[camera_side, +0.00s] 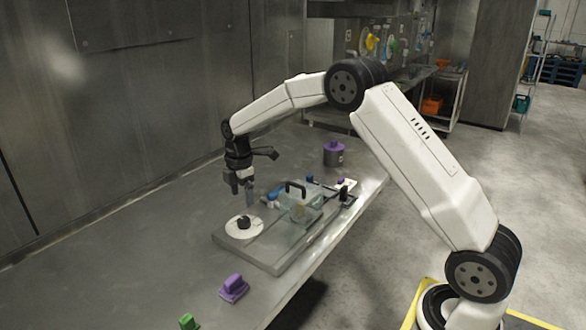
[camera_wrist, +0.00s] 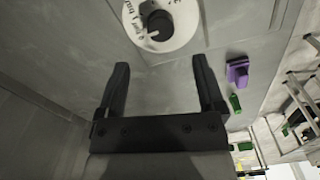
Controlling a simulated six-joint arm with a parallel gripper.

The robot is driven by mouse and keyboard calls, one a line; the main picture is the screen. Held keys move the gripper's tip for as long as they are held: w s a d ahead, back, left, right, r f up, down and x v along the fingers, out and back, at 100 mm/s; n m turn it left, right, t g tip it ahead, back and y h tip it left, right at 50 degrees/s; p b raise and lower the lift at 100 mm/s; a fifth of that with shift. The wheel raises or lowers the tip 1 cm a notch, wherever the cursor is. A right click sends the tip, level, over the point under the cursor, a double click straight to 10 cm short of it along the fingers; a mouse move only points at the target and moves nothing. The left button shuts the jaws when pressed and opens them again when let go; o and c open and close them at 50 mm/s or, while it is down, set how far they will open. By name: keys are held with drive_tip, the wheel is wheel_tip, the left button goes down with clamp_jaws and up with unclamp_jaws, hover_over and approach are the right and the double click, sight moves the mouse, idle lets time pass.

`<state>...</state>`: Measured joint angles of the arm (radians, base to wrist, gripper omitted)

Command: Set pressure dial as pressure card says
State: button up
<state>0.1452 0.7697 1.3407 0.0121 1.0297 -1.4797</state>
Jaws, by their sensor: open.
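The pressure dial is a white disc (camera_side: 236,229) with a black knob (camera_side: 244,222) on the near left part of a grey plate on the bench. In the wrist view the white disc (camera_wrist: 186,36) shows at the top, with the knob (camera_wrist: 160,25) and a pale pointer on it, and partly cut-off lettering at its left. My gripper (camera_side: 240,186) is above the bench, just behind and above the dial, apart from it. In the wrist view my gripper (camera_wrist: 161,75) is open with nothing between its fingers. I cannot make out a pressure card.
A clear box with a black handle (camera_side: 295,188) stands on the grey plate (camera_side: 270,262) beside the dial. A purple block (camera_side: 233,287) and a green block (camera_side: 188,322) lie near the front. The left bench is clear.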

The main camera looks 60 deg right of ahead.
sight(244, 219)
drive_tip(key=shift+a+n, duration=0.2)
drive_tip(key=shift+n, duration=0.1)
drive_tip(key=shift+f, duration=3.85)
clamp_jaws()
